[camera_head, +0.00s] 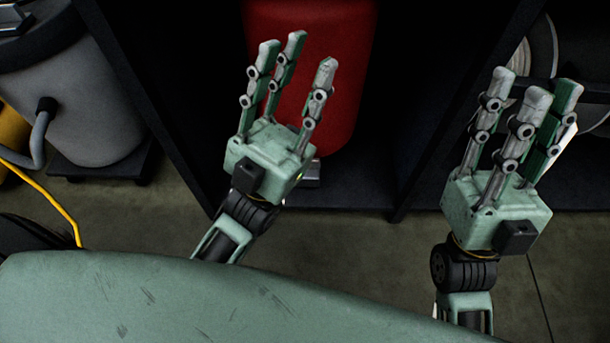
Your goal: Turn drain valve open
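My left gripper (304,69) is in the upper middle with its three fingers spread apart and nothing between them. It appears in front of a red cylinder (345,60). My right gripper (527,92) is at the right, its fingers extended and apart, with nothing seen held. It appears in front of a dark shelf bay with pale round objects. No drain valve can be made out in this view. A small metal part (312,174) shows at the foot of the red cylinder, partly hidden by my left gripper; I cannot tell what it is.
A dark shelf frame (409,150) holds the red cylinder. A grey tank (85,100) with a hose (42,125) stands on a dark base at the left. A pale reel (537,50) is at the upper right.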

